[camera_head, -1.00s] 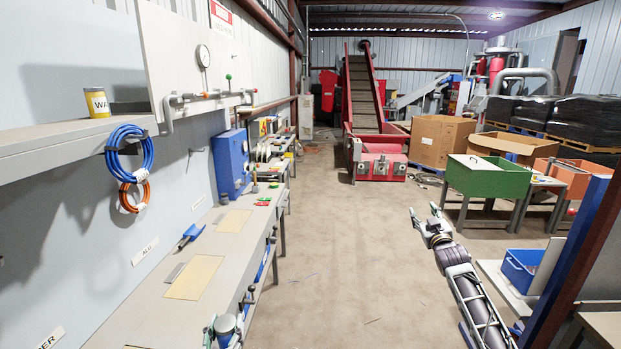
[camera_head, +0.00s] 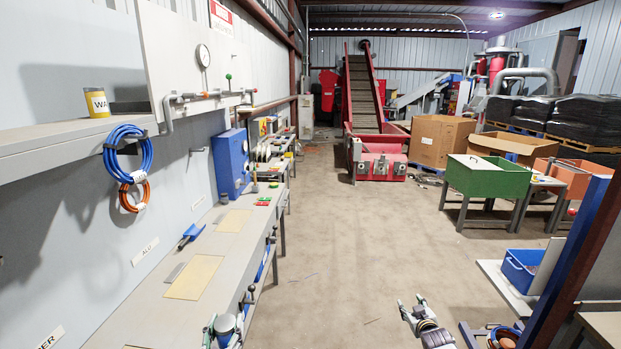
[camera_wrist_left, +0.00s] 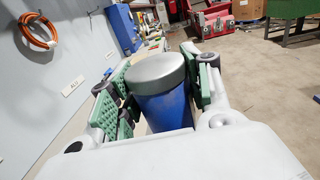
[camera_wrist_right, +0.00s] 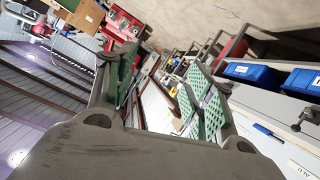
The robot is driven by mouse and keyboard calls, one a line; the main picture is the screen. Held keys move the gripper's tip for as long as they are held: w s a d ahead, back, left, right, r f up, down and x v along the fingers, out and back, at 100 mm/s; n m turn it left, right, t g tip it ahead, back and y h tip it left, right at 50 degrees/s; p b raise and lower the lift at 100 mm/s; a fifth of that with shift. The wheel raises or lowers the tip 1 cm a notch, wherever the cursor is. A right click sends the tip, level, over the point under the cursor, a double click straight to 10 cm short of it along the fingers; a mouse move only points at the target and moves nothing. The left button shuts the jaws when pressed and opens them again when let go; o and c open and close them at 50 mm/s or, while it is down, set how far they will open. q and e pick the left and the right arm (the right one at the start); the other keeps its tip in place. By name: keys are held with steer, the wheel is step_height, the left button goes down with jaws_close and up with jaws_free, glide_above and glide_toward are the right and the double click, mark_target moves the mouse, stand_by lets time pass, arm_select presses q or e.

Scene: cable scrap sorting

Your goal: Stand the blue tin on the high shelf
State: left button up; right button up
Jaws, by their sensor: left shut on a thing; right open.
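The blue tin (camera_wrist_left: 168,110) with a grey lid stands roughly upright between the green pads of my left gripper (camera_wrist_left: 160,85) in the left wrist view. That gripper is shut on it. In the head view my left gripper (camera_head: 225,325) and the tin's lid show at the bottom, beside the bench's front edge. The high shelf (camera_head: 60,137) runs along the left wall, above and to the left of the tin. My right gripper (camera_head: 411,300) is open and empty over the floor at bottom right. Its spread pads show in the right wrist view (camera_wrist_right: 160,85).
A yellow tin (camera_head: 97,102) stands on the high shelf. Blue and orange cable coils (camera_head: 128,150) hang at its front edge. A panel with a gauge and pipe handle (camera_head: 200,97) borders the shelf's far end. The workbench (camera_head: 140,318) lies below. The central floor is clear.

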steer(key=s+a+f+g, duration=0.2)
steer(key=s+f+g, duration=0.1)
steer(key=s+f, duration=1.2)
steer(key=s+a+f+g, duration=0.3)
steer(key=s+f, duration=1)
steer(key=f, duration=0.3)
steer(key=s+a+f+g, duration=0.1)
steer(key=s+f, duration=0.4)
steer(key=s, duration=0.8)
steer(key=s+a+f+g, duration=0.2)
steer(key=s+f, duration=0.3)
steer(key=s, duration=0.9)
steer(key=s+a+f+g+y, duration=0.1)
steer(key=s+f, duration=0.4)
steer(key=s, duration=0.8)
steer(key=a+g, duration=0.1)
steer(key=g, duration=0.1)
steer(key=shift+s+a+g, duration=0.25)
steer(key=shift+s+g, duration=0.05)
